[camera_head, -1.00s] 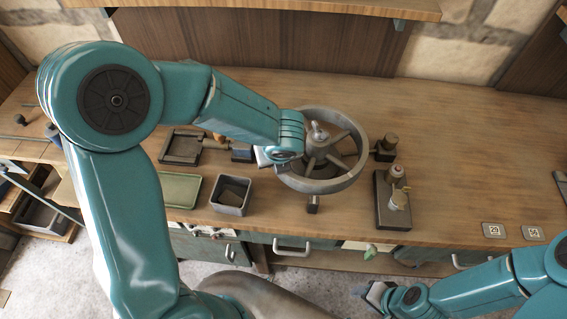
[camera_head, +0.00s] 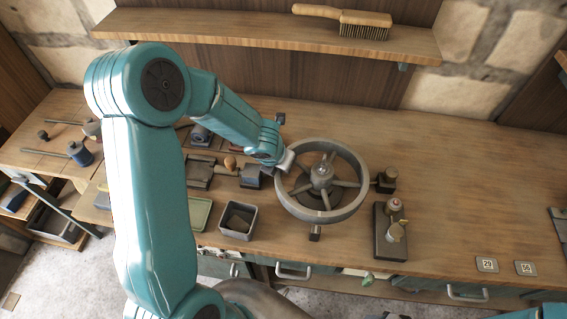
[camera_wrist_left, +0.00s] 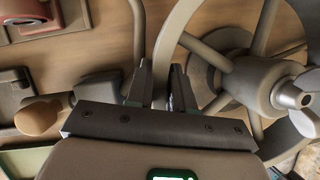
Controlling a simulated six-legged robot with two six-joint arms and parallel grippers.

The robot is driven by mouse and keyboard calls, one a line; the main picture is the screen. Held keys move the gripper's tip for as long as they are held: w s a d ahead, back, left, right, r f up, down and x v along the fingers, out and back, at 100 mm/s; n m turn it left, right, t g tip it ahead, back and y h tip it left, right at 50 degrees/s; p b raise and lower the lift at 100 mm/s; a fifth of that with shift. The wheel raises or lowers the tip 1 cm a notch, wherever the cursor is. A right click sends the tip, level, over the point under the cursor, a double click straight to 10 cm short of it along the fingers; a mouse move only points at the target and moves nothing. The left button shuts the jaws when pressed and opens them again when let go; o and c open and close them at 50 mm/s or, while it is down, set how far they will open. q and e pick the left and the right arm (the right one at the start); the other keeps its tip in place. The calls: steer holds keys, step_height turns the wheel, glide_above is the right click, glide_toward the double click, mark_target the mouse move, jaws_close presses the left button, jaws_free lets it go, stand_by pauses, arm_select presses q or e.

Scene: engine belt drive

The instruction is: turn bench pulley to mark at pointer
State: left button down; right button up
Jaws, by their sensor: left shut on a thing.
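The bench pulley (camera_head: 352,206) is a grey spoked wheel lying flat on the workbench, with a metal hub in its middle. My left gripper (camera_head: 287,163) is at the back-left part of its rim. In the left wrist view, the two dark fingers (camera_wrist_left: 161,88) are shut on the pulley rim (camera_wrist_left: 170,38), with spokes and hub (camera_wrist_left: 295,95) to the right. Small dark blocks stand around the pulley at the back (camera_head: 280,118), front (camera_head: 315,233) and right (camera_head: 385,181). I cannot tell which is the pointer, and no mark is discernible. Only a sliver of my right gripper (camera_head: 385,316) shows at the bottom edge.
A dark block with upright fittings (camera_head: 390,245) stands right of the pulley. A square bin (camera_head: 238,222) and green tray (camera_head: 201,214) lie left of it. Number plates (camera_head: 487,265) lie front right. A brush (camera_head: 345,20) lies on the shelf. The bench's back right is clear.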

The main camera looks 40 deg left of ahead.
arm_select(q)
steer(key=shift+w+a+r, duration=0.1)
steer(key=shift+w+r, duration=0.05)
steer(key=shift+w, duration=0.05)
stand_by(0.3)
steer(key=c, duration=1.2)
jaws_free()
steer(key=shift+o, duration=0.6)
steer(key=shift+s, duration=0.15)
steer(key=p+v, duration=0.3)
steer(key=v, duration=1.3)
steer(key=shift+r+p, duration=0.15)
steer(key=shift+p, duration=0.2)
